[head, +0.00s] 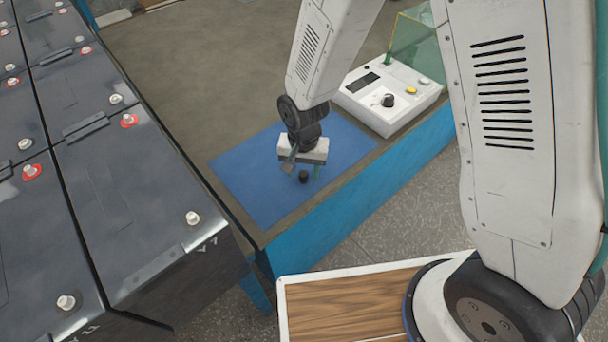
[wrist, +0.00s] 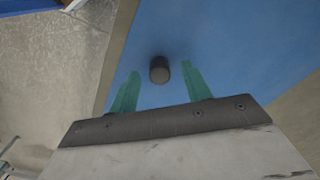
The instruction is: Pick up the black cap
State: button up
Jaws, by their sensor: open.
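The black cap (head: 304,176) is a small dark cylinder on the blue mat (head: 245,180) in the head view. In the wrist view the cap (wrist: 159,70) shows on the blue surface, between and slightly beyond the tips of the green fingers. My gripper (head: 302,174) is open, with the fingers pointing down at the mat near the cap. In the wrist view my gripper (wrist: 158,80) has a clear gap on both sides of the cap and holds nothing. I cannot tell the exact height of the fingertips above the mat.
A white control box (head: 388,98) with knobs and a yellow button stands behind the mat to the right. A green transparent panel (head: 418,45) rises beyond it. Large dark battery blocks (head: 120,195) with terminals fill the left. The grey-brown bench top (head: 190,70) behind the mat is clear.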

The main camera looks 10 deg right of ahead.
jog(key=c, duration=1)
jog(key=shift+c, duration=0.2)
jog(key=shift+r, duration=0.15)
